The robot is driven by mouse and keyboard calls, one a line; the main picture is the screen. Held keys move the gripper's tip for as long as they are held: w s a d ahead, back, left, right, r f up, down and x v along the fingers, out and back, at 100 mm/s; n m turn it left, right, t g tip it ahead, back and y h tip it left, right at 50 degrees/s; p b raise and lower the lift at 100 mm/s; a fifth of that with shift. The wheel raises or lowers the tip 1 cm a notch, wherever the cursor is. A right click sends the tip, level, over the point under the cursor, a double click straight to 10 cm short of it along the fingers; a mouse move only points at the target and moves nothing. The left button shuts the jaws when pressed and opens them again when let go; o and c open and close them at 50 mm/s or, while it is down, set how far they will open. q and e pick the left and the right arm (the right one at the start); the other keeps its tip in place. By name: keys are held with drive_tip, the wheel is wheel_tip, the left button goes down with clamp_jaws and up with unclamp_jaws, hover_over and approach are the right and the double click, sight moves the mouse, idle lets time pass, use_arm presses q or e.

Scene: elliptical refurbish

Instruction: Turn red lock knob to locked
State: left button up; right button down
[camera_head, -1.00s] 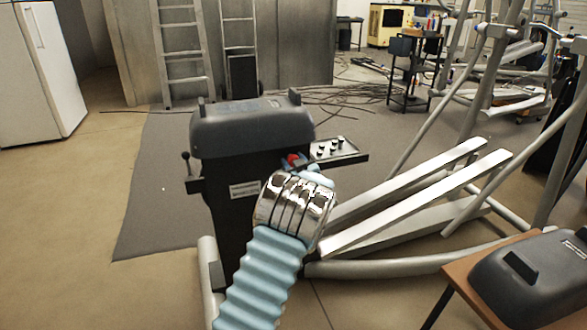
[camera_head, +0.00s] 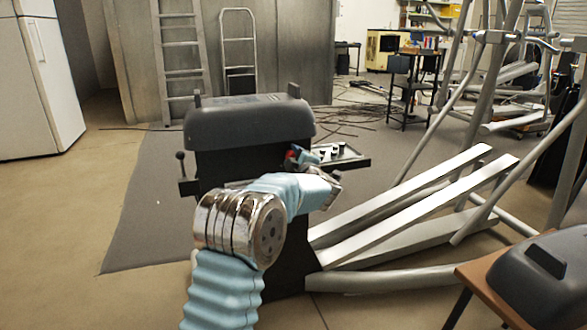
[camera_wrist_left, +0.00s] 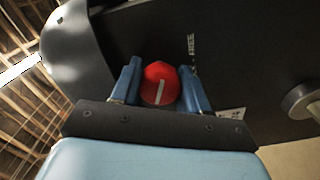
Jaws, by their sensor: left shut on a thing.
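The red lock knob (camera_wrist_left: 160,84) is on the dark side of the machine, with a pale line on its face. The line stands nearly upright in the left wrist view. My left gripper (camera_wrist_left: 158,88) is shut on the knob, with one blue finger on each side of it. In the head view a small bit of red (camera_head: 289,156) shows at the left gripper (camera_head: 300,156), beside the dark machine housing (camera_head: 250,122). A label reading "FREE" (camera_wrist_left: 192,46) is above and right of the knob. My right gripper is not in view.
A small shelf with black knobs (camera_head: 343,156) juts out right of the gripper. A black-knobbed lever (camera_head: 181,157) is on the housing's left. White rails (camera_head: 420,200) run to the right. A wooden table with a dark cover (camera_head: 535,280) stands at lower right.

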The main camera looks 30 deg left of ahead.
use_arm(q)
drive_tip(key=n+b, duration=0.3)
drive_tip(key=shift+f+n, duration=0.2)
drive_tip(key=shift+n, duration=0.1)
drive_tip(key=shift+r+n+b, duration=0.1)
drive_tip(key=shift+n+b, duration=0.25)
drive_tip(key=shift+n, duration=0.15)
drive_tip(key=o, duration=1)
drive_tip(key=shift+r, duration=0.1)
drive_tip(key=shift+o, duration=0.2)
drive_tip(key=v, duration=1.4)
drive_tip(key=shift+w, duration=0.15)
